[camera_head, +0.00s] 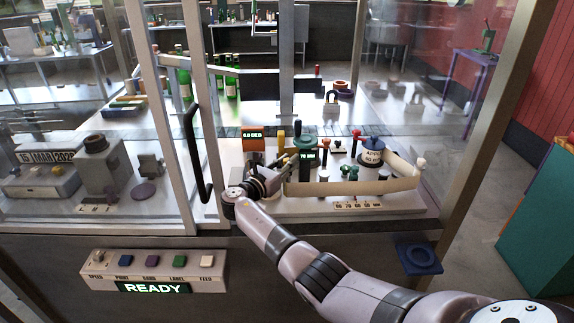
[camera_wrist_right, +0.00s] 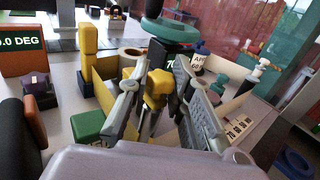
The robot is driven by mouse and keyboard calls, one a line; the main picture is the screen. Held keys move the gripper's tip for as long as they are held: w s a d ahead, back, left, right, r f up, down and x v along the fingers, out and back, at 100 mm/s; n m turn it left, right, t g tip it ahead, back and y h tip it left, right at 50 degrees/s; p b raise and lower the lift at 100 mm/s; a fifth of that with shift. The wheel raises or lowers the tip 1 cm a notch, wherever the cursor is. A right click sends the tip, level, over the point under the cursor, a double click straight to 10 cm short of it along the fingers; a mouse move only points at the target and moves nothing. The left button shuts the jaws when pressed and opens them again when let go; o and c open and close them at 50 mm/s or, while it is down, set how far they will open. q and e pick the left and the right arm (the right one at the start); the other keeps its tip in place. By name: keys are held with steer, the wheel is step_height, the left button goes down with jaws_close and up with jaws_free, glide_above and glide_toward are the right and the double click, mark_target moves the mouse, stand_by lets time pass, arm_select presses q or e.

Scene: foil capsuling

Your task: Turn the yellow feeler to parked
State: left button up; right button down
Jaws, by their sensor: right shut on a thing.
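My right gripper (camera_head: 281,168) reaches through the open front of the glass enclosure, low over the pale plate with the labelling parts. In the right wrist view its two grey fingers (camera_wrist_right: 160,92) are shut on a yellow knob, which I take to be the yellow feeler (camera_wrist_right: 157,86); the fingers hide part of it. A separate yellow post (camera_wrist_right: 88,42) stands to the left, and shows in the head view (camera_head: 281,139). An orange box (camera_head: 254,138) beside it shows a degree readout, which looks like 0.0 DEG. My left gripper is not in view.
A cream label strip (camera_head: 350,186) curves around the plate's right front. A green-topped device (camera_head: 304,143) with a 70 readout stands close behind the gripper. The door handle (camera_head: 192,150) and glass frame are left of the arm.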

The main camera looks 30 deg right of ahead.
steer(key=c, duration=1.4)
jaws_free()
steer(key=v, duration=1.2)
